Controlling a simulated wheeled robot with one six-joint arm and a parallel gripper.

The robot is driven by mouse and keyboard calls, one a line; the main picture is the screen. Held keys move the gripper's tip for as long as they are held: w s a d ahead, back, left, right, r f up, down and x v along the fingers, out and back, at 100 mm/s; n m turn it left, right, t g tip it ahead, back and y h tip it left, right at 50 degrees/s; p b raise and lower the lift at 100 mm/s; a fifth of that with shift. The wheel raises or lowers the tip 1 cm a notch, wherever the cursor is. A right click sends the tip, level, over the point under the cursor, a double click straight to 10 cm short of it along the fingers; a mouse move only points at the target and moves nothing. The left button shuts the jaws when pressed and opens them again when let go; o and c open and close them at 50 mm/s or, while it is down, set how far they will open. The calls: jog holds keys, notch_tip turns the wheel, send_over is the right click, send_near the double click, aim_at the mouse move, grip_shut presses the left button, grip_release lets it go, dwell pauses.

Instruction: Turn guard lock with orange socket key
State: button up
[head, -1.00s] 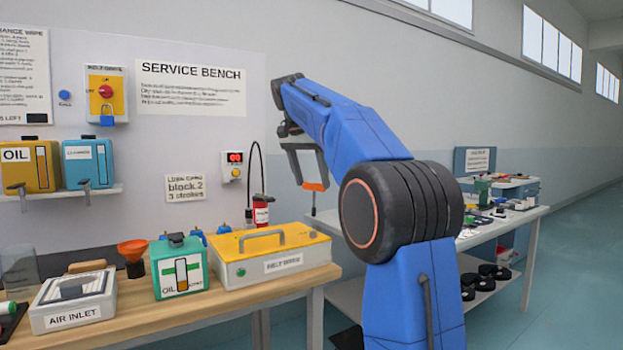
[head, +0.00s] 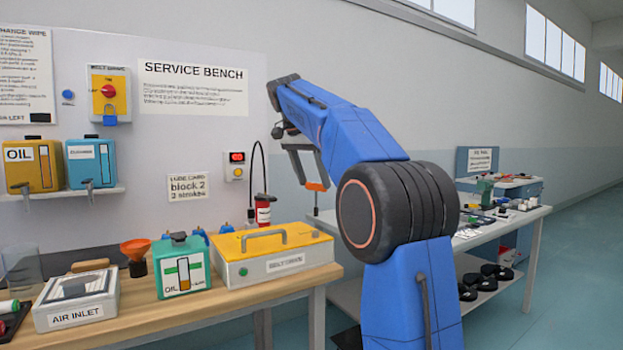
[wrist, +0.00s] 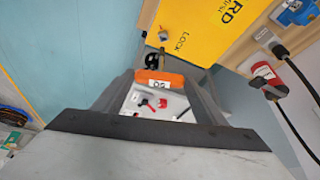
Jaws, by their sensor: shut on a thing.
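My gripper (wrist: 161,84) is shut on the orange handle of the socket key (wrist: 172,77). The key's dark shaft points away from the gripper, toward the yellow guard (wrist: 200,25) marked "LOCK". A small grey stub (wrist: 163,36) shows at the guard's edge beside that word. I cannot tell whether the socket is on it or only near it. In the head view my gripper (head: 308,165) hangs right of the yellow-topped box (head: 305,237), and the orange handle (head: 317,187) shows at its tips. The lock itself is hidden in the head view.
A red bottle (head: 263,212) with a hose stands behind the box. A second table (head: 530,218) stands at right.

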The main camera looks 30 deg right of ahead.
aim_at(315, 191)
jog(key=n, duration=0.2)
jog(key=n+t+y, duration=0.1)
jog(key=n, duration=0.1)
jog(key=n+t, duration=0.1)
jog(key=shift+s+d+f+n, duration=0.25)
jog(key=shift+s+n, duration=0.1)
jog(key=shift+n, duration=0.05)
jog(key=shift+f, duration=2.7)
dwell(1.4)
